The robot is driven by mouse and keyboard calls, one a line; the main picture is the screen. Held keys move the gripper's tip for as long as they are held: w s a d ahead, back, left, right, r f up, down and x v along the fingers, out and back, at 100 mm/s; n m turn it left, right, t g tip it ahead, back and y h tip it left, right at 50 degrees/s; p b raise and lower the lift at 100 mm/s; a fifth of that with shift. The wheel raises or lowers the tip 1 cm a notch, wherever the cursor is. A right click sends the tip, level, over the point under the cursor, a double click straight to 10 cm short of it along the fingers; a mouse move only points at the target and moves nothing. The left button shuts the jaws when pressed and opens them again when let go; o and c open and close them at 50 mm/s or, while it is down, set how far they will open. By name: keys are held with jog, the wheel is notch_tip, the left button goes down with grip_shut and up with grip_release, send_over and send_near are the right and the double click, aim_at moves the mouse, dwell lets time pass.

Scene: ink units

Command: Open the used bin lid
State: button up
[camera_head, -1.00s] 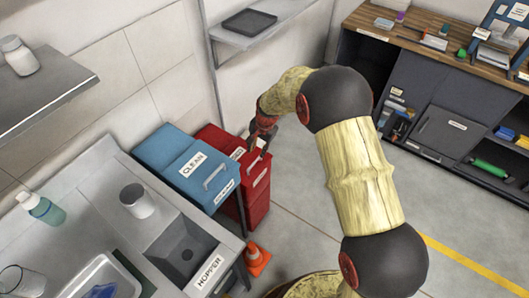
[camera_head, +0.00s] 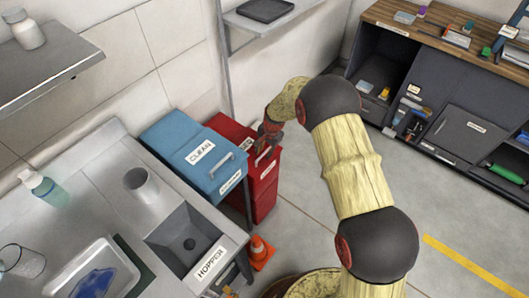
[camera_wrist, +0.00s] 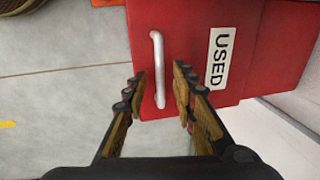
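The red used bin (camera_head: 265,185) stands at the back beside the blue clean bin. Its lid (camera_wrist: 190,40) fills the top of the wrist view, with a white USED label (camera_wrist: 219,58) and a silver bar handle (camera_wrist: 158,68). The lid looks shut. My gripper (camera_wrist: 160,82) is open, with its two dark and brown fingers on either side of the handle's lower end. I cannot tell whether the fingers touch the handle or the lid. In the head view my gripper (camera_head: 266,143) is over the red lid and partly hides it.
The blue clean bin (camera_head: 190,150) stands directly left of the red bin. An orange cone (camera_head: 260,250) is on the floor in front. A steel counter with a hopper sink (camera_head: 190,245) lies left. A dark cabinet (camera_head: 450,125) stands right. A wall shelf (camera_head: 275,18) is above.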

jog(key=shift+c, duration=0.3)
grip_shut()
dwell(0.6)
